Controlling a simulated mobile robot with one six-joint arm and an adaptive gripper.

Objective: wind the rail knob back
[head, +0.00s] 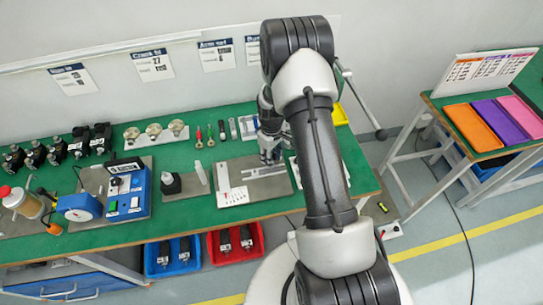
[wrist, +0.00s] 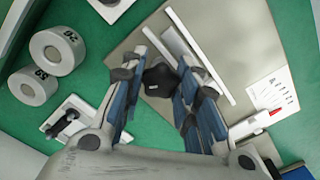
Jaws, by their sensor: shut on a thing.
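The rail knob (wrist: 160,79) is a dark, rounded piece in the middle of the wrist view. My gripper (wrist: 158,72) has its blue-grey fingers on both sides of it and is shut on it. A pale rail (wrist: 201,57) runs diagonally beside the knob on a beige-grey plate (wrist: 240,40). In the head view the rail (head: 262,172) lies on its plate (head: 277,188) on the green bench, and my gripper (head: 268,157) is low at its far right end. My gripper hides the knob there.
A white card with small figures (wrist: 272,90) lies on the plate. Round weights (wrist: 57,50) stand left in the wrist view. In the head view, a blue box (head: 128,195) and a black block (head: 171,184) stand left of the plate. A side table holds colored trays (head: 473,128).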

